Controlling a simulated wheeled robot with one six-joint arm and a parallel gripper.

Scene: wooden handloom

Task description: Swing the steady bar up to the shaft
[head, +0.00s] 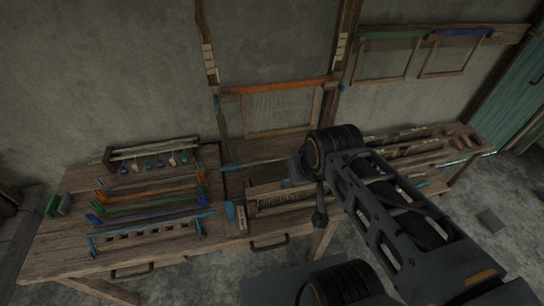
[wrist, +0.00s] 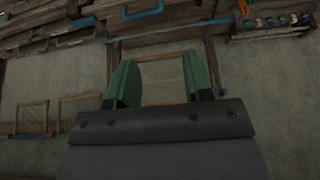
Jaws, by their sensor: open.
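In the head view the shaft, a wooden frame with an orange top bar (head: 275,88), hangs between two upright posts. A thin blue bar (head: 248,164) lies level below it, between the posts; it may be the steady bar, but I cannot be sure. In the wrist view, which looks upside down, a blue-edged bar (wrist: 172,35) crosses above my gripper. My gripper (wrist: 160,72) is open, with two green fingers apart and nothing between them. Orange (wrist: 180,102) shows beyond, between the fingers. In the head view my arm hides the fingers.
Racks of coloured bars (head: 150,205) cover the bench's left side. A small rack (head: 153,155) stands behind them. Two spare frames, green-topped (head: 385,57) and blue-topped (head: 450,50), hang on the right wall. A blue handle (wrist: 143,12) shows in the wrist view.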

